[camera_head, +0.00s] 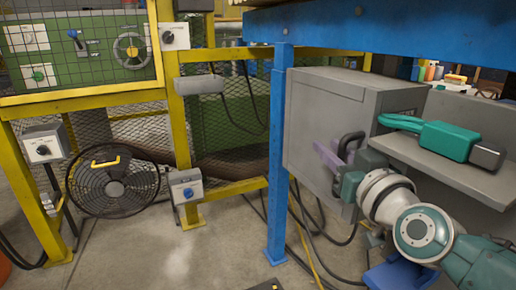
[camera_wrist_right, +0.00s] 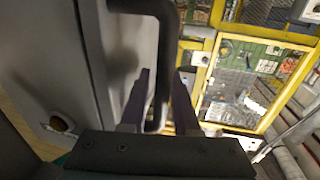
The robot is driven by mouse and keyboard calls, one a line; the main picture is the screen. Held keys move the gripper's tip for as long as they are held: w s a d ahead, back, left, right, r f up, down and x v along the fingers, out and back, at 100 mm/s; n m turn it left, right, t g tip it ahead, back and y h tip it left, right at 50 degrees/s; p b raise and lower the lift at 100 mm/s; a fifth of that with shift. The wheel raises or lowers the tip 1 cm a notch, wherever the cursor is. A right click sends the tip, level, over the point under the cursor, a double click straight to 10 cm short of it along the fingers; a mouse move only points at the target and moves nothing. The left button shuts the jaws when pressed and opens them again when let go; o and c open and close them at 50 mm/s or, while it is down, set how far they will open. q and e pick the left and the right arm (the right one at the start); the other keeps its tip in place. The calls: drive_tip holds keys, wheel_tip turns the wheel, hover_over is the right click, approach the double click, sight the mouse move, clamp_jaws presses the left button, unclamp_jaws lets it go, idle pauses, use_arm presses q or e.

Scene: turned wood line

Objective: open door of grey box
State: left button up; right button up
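The grey box (camera_head: 388,92) stands right of centre in the head view, and its door (camera_head: 312,115) looks shut. The black bar handle (camera_head: 354,138) is on the door's right side. My right gripper (camera_head: 335,156) is at this handle, with its purple fingers beside it. In the right wrist view the handle (camera_wrist_right: 161,88) passes between the two fingers of my right gripper (camera_wrist_right: 167,78). The fingers are apart, with a gap between the handle and the right finger. The door face (camera_wrist_right: 45,60) fills the left of that view. My left gripper is out of view.
A blue post (camera_head: 278,160) and blue beam (camera_head: 400,22) stand just left of and above the box. A grey shelf (camera_head: 430,160) holding a teal tool (camera_head: 445,140) juts out at the right. Cables hang below the box.

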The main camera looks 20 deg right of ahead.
clamp_jaws()
idle(1.4)
